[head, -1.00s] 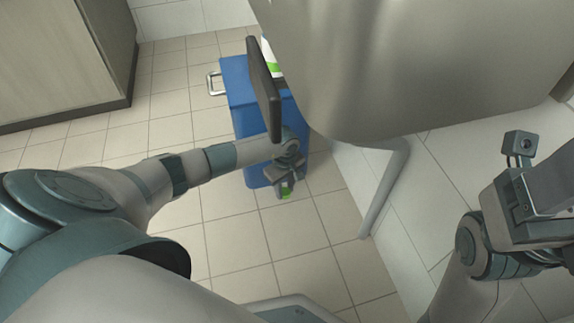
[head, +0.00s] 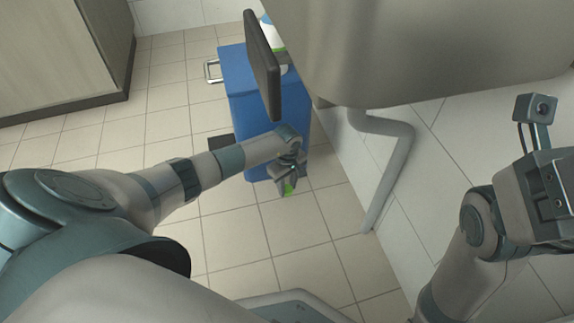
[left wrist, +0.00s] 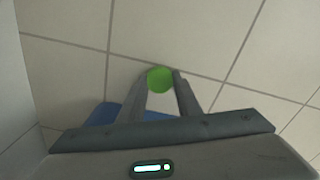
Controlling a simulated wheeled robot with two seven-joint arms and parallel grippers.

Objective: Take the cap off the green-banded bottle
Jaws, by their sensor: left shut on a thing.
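My left gripper (head: 286,180) is shut on a small green round piece (head: 289,188), which looks like a cap. It hangs over the floor in front of the blue box. In the left wrist view the green piece (left wrist: 160,79) sits between the two fingertips (left wrist: 160,84); no bottle body shows under it there. A white bottle with a green band (head: 268,33) is partly visible behind a dark upright panel (head: 262,65); its top and bottom are hidden. My right arm is at the right, but its fingers are out of view.
A blue box (head: 236,90) with a metal handle (head: 211,70) stands on the tiled floor beside the wall. A large grey basin (head: 400,50) overhangs on the right, with its drain pipe (head: 385,185) below. A cabinet (head: 60,55) is at far left.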

